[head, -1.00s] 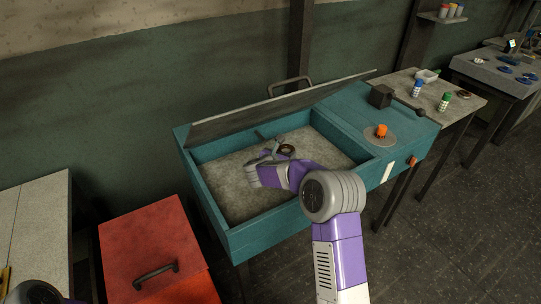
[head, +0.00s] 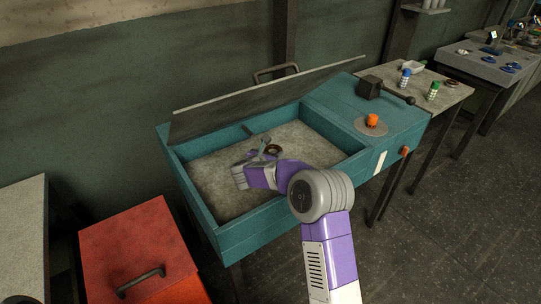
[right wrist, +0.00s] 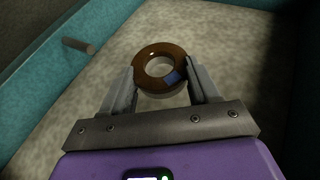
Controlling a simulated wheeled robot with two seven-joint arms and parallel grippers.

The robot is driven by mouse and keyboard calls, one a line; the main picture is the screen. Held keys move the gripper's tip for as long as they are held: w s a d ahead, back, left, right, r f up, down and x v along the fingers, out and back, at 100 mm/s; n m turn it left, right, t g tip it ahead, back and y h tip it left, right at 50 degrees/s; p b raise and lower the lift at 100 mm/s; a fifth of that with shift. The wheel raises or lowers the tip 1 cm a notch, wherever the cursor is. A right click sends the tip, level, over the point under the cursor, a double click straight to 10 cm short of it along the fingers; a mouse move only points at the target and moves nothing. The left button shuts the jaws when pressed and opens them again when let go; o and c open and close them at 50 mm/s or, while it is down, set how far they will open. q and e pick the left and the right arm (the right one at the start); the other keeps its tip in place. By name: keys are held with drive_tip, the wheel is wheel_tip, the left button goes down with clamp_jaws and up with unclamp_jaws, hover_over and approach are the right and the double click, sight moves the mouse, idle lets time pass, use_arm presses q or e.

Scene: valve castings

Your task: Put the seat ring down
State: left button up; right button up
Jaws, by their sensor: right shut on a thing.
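The seat ring (right wrist: 159,54) is a brown, shiny ring with a small blue patch. My right gripper (right wrist: 160,82) is shut on it, with one finger on each side of the ring. In the head view the ring (head: 273,149) shows as a small dark ring beside my right gripper (head: 264,150), inside the teal basin. From these views I cannot tell whether the ring touches the grey basin floor (right wrist: 70,130). My left gripper is not in view.
The teal basin (head: 240,241) has raised walls and a lifted lid (head: 270,98) behind. A short rod (right wrist: 78,46) sticks out from its wall. A red cabinet (head: 135,245) stands at left. An orange knob (head: 372,120) sits on the basin's right top.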

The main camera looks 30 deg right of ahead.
drive_tip(key=shift+a+f+b, duration=0.1)
drive_tip(key=shift+f+b, duration=0.5)
drive_tip(key=shift+b, duration=0.1)
wheel_tip(320, 180, down, 4)
drive_tip(key=b, duration=0.3)
drive_tip(key=shift+r, duration=0.2)
drive_tip(key=shift+f, duration=0.75)
drive_tip(key=shift+f, duration=0.25)
drive_tip(key=o, duration=1.4)
drive_tip(key=shift+o, duration=0.7)
drive_tip(key=shift+f, duration=0.15)
drive_tip(key=p+v, duration=0.1)
drive_tip(key=v, duration=0.5)
drive_tip(key=shift+p+v, duration=0.3)
drive_tip(key=shift+v, duration=0.55)
